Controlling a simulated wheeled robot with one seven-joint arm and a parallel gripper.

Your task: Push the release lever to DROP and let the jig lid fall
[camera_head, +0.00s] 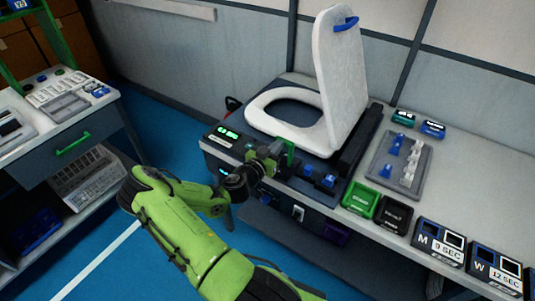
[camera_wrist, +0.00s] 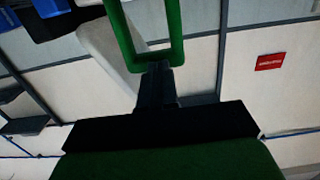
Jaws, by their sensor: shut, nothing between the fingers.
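The jig lid (camera_head: 340,75) is white and stands upright, slightly tilted, behind the white seat ring (camera_head: 262,112). A blue clip (camera_head: 345,24) is at its top. My gripper (camera_head: 280,152) is at the jig's front edge, below the ring, beside a green upright piece (camera_head: 290,151). In the wrist view my shut, empty fingers (camera_wrist: 156,75) point at the lower bar of a green rectangular frame (camera_wrist: 176,52). I cannot tell whether they touch it. No DROP marking is readable, and I cannot tell surely which part is the release lever.
Blue knobs (camera_head: 327,181) sit right of my gripper. A green bin (camera_head: 361,201), a black bin (camera_head: 393,214) and timer boxes (camera_head: 440,243) line the bench's front. A grey tray (camera_head: 419,152) holds small parts. Blue floor separates the left workbench (camera_head: 80,122).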

